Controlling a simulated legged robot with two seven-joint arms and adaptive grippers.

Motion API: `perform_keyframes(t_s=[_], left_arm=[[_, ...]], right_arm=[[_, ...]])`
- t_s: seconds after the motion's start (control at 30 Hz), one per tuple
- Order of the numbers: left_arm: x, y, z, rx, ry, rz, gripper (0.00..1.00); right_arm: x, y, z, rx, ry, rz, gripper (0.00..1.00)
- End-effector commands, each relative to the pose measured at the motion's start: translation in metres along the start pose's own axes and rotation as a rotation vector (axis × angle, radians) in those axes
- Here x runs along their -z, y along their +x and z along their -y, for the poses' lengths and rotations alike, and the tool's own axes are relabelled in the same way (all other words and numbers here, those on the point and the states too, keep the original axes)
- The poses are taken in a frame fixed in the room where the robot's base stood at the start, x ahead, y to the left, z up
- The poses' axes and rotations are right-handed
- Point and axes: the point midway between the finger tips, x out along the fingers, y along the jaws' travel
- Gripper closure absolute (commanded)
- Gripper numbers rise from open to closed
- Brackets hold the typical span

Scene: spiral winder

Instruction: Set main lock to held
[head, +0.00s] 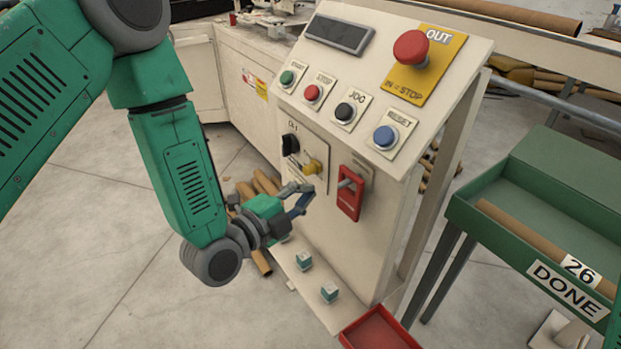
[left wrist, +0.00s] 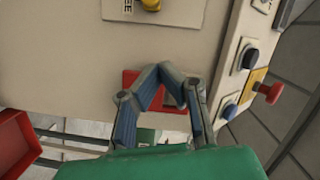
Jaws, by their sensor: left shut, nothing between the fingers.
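The slanted control cabinet has a red plate (head: 349,200) with a grey lever (head: 347,183) on its front. I take this as the main lock, but its label is too small to read. The lever points up and left. In the left wrist view the red plate (left wrist: 178,108) is partly hidden behind my fingers. My left gripper (head: 304,193) is shut and empty, just left of the red plate. The fingertips (left wrist: 159,68) are in front of the cabinet face; I cannot tell whether they touch it. My right gripper is not in view.
Left of the red plate are a yellow knob (head: 312,167) and a black knob (head: 290,144). Above are several push buttons and a red mushroom stop (head: 410,47). A red tray (head: 378,330) is below. A green DONE trough (head: 540,262) stands at right.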

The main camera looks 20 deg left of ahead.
Motion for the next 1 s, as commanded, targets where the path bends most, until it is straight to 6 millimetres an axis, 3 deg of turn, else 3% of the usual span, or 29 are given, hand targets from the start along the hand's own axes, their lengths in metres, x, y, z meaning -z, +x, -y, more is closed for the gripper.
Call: perform_keyframes(t_s=[0.23, 0.33, 0.5, 1.0], left_arm=[[-0.003, 0.051, 0.0, 0.004, 0.0, 0.002, 1.0], [-0.022, 0.052, 0.0, 0.003, -0.001, 0.005, 1.0], [-0.036, 0.056, 0.0, 0.002, -0.001, 0.002, 1.0], [-0.047, 0.058, 0.003, 0.001, 0.004, 0.002, 1.0]], right_arm=[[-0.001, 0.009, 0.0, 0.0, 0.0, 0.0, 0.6], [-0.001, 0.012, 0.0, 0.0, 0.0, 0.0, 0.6], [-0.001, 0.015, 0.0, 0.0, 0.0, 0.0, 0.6], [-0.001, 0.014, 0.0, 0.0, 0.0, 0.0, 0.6]])
